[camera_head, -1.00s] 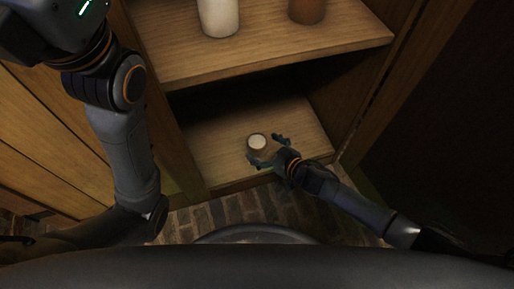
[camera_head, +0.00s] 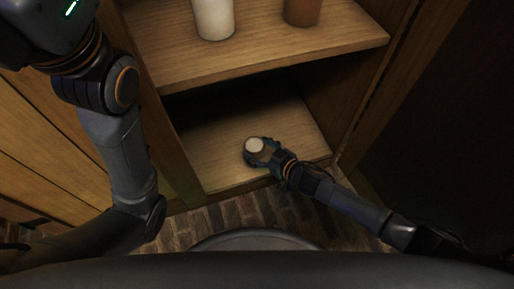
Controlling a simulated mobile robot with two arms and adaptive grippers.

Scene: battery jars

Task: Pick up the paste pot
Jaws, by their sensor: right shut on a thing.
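The paste pot (camera_head: 255,145) is a small round jar with a pale top, at the lower shelf of the wooden cabinet. My right gripper (camera_head: 259,152) reaches in from the lower right and is shut on the pot, its fingers around the pot's sides. The fingers hide much of the pot's side, and I cannot tell whether it still touches the shelf. My left arm stands at the left of the view; its gripper is not in view.
The lower shelf (camera_head: 225,165) is otherwise bare where it shows. The upper shelf (camera_head: 270,50) overhangs its dark back part and holds a white jar (camera_head: 213,18) and a brown jar (camera_head: 302,10). A cabinet side wall (camera_head: 345,100) stands to the right. Brick floor (camera_head: 240,212) lies in front.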

